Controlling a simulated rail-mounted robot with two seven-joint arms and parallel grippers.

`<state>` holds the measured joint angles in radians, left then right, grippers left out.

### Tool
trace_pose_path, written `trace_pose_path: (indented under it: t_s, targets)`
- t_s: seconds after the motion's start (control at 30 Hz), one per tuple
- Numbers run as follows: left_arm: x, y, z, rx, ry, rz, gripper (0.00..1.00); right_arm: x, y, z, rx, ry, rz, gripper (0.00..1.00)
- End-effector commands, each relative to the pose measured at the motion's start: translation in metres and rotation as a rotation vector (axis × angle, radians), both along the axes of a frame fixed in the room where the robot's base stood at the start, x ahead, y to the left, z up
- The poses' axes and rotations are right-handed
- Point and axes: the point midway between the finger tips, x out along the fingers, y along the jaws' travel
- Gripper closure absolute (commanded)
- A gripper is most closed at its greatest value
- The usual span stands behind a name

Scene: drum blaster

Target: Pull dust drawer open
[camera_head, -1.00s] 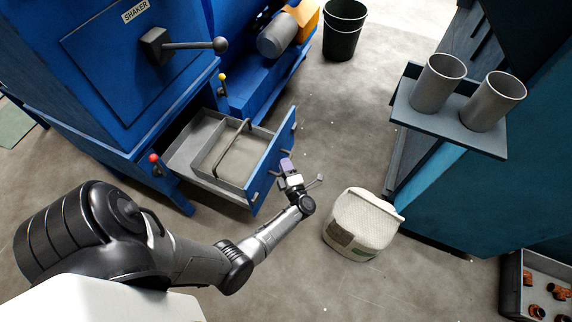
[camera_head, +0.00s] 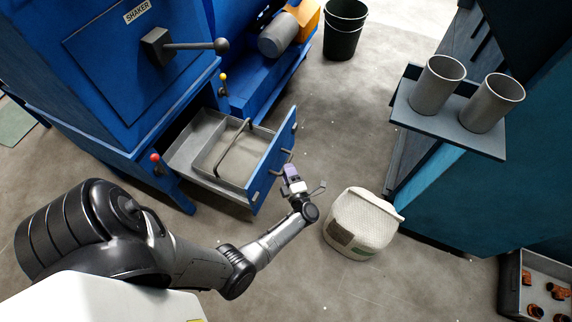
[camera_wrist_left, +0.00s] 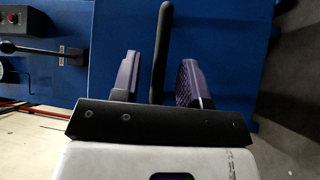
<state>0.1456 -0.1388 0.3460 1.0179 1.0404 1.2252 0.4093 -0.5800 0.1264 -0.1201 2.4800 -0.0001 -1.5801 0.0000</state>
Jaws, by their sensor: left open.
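The dust drawer (camera_head: 213,180) is a grey tray with a blue front panel (camera_head: 270,172), and it stands pulled well out of the blue shaker machine. A grey tray with a bar handle sits inside it. My left gripper (camera_head: 290,172) is just in front of the drawer's front, next to its handle (camera_head: 283,161). In the left wrist view the two purple fingers (camera_wrist_left: 158,76) are apart, with the dark handle (camera_wrist_left: 161,50) between them. Neither finger visibly touches it. My right gripper is not in view.
A white sack (camera_head: 362,223) stands on the floor close to the right of my left gripper. A teal machine with a shelf of two grey cups (camera_head: 465,95) is at the right. A black bucket (camera_head: 344,30) is at the back.

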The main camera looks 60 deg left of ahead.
Motion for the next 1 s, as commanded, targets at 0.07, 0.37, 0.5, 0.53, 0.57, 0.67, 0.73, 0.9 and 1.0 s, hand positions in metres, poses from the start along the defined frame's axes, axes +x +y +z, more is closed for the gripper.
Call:
trace_pose_path:
  t_s: [0.07,0.37,0.5,0.53,0.57,0.67,0.73,0.9,1.0]
  targets:
    - [-0.003,-0.013,-0.001,-0.003,0.001,0.000,0.60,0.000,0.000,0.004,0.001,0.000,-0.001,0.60]
    - [-0.009,-0.041,-0.005,-0.001,-0.001,-0.001,0.60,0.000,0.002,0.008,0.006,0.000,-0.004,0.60]
    - [-0.010,-0.045,-0.006,0.001,-0.001,0.000,0.60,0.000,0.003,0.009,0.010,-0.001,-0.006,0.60]
    - [-0.010,-0.045,-0.006,0.001,-0.001,0.000,0.60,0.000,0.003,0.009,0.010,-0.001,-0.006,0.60]
    - [-0.010,-0.045,-0.006,0.001,-0.001,0.000,0.60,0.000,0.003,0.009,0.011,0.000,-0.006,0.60]
    - [-0.010,-0.045,-0.006,0.001,-0.001,0.000,0.60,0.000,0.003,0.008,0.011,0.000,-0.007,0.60]
    - [-0.010,-0.045,-0.006,0.001,-0.001,0.000,0.60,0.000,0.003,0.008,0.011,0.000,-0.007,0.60]
    - [-0.010,-0.045,-0.006,0.000,-0.001,0.000,0.60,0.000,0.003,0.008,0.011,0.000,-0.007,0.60]
    - [-0.010,-0.045,-0.006,0.000,-0.001,0.000,0.60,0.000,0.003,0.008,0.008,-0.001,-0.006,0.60]
